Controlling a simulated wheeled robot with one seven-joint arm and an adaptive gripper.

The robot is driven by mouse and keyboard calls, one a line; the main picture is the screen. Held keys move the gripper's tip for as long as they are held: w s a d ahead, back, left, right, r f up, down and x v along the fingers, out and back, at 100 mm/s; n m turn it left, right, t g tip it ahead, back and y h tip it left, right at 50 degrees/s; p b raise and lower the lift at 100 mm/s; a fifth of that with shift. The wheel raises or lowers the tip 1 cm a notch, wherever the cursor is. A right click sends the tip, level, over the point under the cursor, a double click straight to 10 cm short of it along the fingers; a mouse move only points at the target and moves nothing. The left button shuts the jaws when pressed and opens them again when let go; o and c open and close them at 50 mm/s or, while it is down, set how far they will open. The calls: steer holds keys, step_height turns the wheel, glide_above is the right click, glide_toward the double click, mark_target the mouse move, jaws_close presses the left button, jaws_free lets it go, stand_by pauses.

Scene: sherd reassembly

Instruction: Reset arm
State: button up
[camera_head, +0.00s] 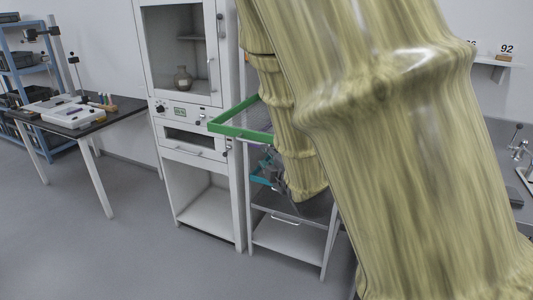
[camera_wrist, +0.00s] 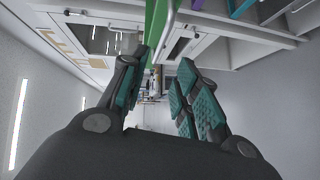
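My arm, in a pale yellow ribbed sleeve, fills the middle and right of the head view. My gripper (camera_head: 270,170) hangs at its far end, small and partly hidden by the sleeve, in front of a metal stand. In the wrist view, the two teal-padded fingers of my gripper (camera_wrist: 158,75) stand apart with nothing held between them. A green-rimmed tray (camera_head: 230,130) is close by, above and left of the gripper in the head view. A green strip (camera_wrist: 155,28) shows beyond the fingertips in the wrist view.
A white cabinet (camera_head: 197,155) with a small vase (camera_head: 183,78) inside stands left of the stand (camera_head: 290,238). A dark-topped table (camera_head: 85,122) with tools and a blue shelf rack (camera_head: 12,75) are at the left. The grey floor (camera_head: 110,250) in front is clear.

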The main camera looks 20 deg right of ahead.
steer(key=shift+s, duration=0.35)
stand_by(0.3)
steer(key=s+a+f+m+g+p, duration=0.1)
steer(key=s+f+m+g, duration=0.25)
steer(key=f, duration=0.65)
steer(key=s+a+f+m+g+p, duration=0.15)
steer(key=s+f, duration=0.25)
steer(key=f, duration=0.6)
steer(key=s+a+f+m+g+p, duration=0.1)
steer(key=s+f+m+g, duration=0.2)
steer(key=f, duration=0.7)
steer(key=s+a+f+m+g, duration=0.1)
steer(key=s+f+m+g, duration=0.1)
steer(key=s+f, duration=0.3)
steer(key=s+a+f+m+g+y+p, duration=0.1)
steer(key=s+f, duration=0.5)
steer(key=s, duration=0.6)
steer(key=s+a+f+m+g+p, duration=0.1)
steer(key=s+f+m+g, duration=0.3)
steer(key=s, duration=0.5)
steer(key=shift+a+f+m+g+y, duration=0.35)
steer(key=shift+a+f+g, duration=0.35)
steer(key=shift+a+f, duration=0.25)
steer(key=shift+d, duration=0.1)
